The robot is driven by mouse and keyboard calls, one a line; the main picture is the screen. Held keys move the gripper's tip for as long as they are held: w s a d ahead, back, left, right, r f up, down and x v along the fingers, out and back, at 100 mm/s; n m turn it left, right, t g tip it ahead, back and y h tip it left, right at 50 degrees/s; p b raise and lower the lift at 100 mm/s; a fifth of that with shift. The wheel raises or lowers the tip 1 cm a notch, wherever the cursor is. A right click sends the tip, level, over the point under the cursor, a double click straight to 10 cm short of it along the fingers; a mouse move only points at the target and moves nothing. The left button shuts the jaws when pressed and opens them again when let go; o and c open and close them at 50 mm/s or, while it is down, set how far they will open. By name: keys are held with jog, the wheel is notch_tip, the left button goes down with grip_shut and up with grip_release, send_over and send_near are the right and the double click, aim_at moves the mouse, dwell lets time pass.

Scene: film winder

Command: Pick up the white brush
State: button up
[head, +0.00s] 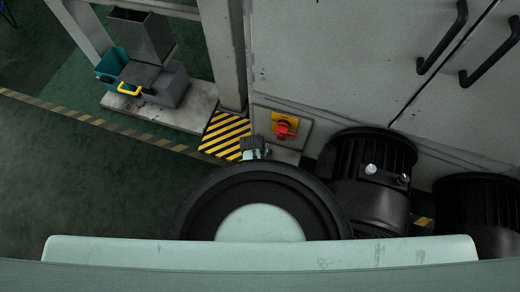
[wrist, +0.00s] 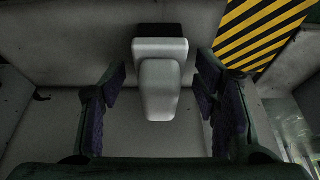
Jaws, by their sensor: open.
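A pale grey-white object with a rounded, tapering body, which looks like the white brush (wrist: 160,90), is in the middle of the wrist view. My gripper (wrist: 160,84) is open, with one dark padded finger on each side of the brush. Gaps show between the fingers and the brush, and it is not held. I cannot pick out the brush in the head view, where my own arm hides much of the middle.
Yellow-black hazard stripes show in the wrist view (wrist: 262,32) and the head view (head: 225,135). A red switch on a yellow plate (head: 285,126) is on the grey cabinet (head: 340,60). A teal bin (head: 112,64) and grey metal box (head: 168,86) stand at upper left. Open floor lies left.

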jog(key=shift+c, duration=0.3)
jog(key=c, duration=1.2)
jog(key=shift+c, duration=0.2)
